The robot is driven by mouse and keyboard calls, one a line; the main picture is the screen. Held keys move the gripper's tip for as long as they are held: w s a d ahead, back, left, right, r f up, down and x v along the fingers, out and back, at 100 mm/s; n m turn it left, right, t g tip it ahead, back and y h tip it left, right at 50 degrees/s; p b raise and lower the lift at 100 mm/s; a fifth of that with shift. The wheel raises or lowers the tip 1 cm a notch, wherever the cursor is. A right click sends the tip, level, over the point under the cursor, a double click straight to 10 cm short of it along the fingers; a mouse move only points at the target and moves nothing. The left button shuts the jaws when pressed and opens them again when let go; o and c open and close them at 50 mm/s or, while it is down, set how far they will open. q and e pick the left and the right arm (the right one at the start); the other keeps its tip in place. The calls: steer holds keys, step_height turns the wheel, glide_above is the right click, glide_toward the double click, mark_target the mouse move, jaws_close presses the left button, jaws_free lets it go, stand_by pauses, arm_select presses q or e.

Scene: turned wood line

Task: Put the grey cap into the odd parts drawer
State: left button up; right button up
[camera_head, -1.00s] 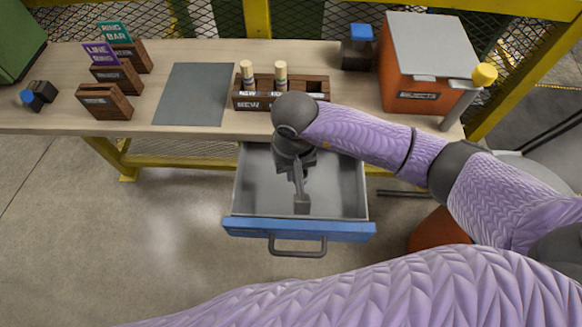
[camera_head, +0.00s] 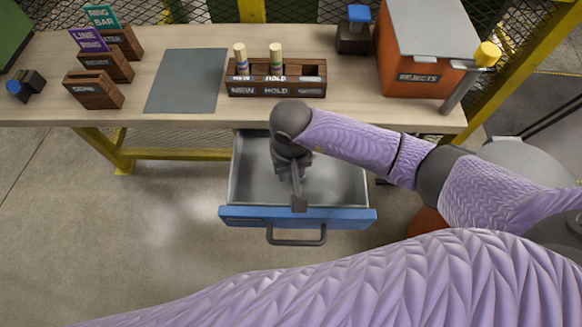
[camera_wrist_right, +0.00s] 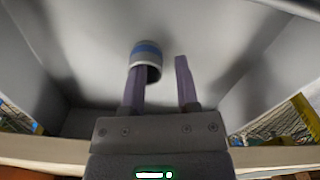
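The odd parts drawer (camera_head: 345,182) is a grey metal drawer with a blue front, pulled out below the bench. My right gripper reaches down into it, its fingers hidden in the head view behind my own wrist. In the right wrist view the two fingers (camera_wrist_right: 162,75) are apart. The grey cap (camera_wrist_right: 147,52), a short hollow cylinder with a blue band, is at the tip of the left-hand finger, not clasped between both. I cannot tell whether it touches that finger or rests on the drawer floor. My left gripper is not in view.
On the bench stand a dark wooden rack (camera_head: 305,90) with two upright pieces, a grey mat (camera_head: 187,80), several labelled wooden holders (camera_head: 95,92) and an orange rejects bin (camera_head: 425,82). The drawer walls surround my right gripper.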

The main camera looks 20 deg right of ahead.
steer(key=shift+r, duration=0.2)
step_height(320, 180, up, 12)
steer(key=p, duration=0.3)
